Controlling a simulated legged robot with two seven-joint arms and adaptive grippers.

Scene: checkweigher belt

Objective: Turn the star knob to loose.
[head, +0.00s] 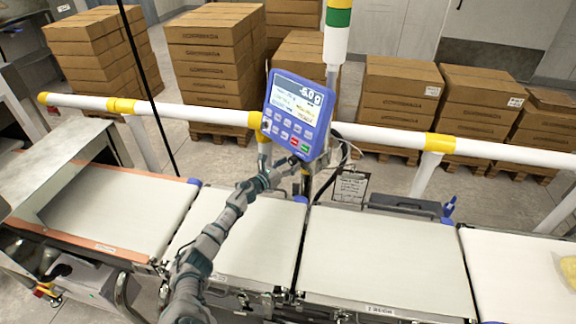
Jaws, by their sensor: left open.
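My left arm reaches up over the belts from the bottom. My left gripper (287,166) is open, just below the blue weigher display (297,113), beside its post. I cannot make out a star knob for certain; the area around the gripper is small and partly covered by my fingers. Whether the fingers touch anything there cannot be told. The display reads about -6.0 g and is tilted on its post. My right gripper is not in view.
White belts (384,255) run across the front. A white and yellow guard rail (385,136) runs behind them. A clipboard (350,188) hangs right of the post. A small blue object (449,206) stands at the belt's back edge. Stacked cartons (215,65) are behind the rail.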

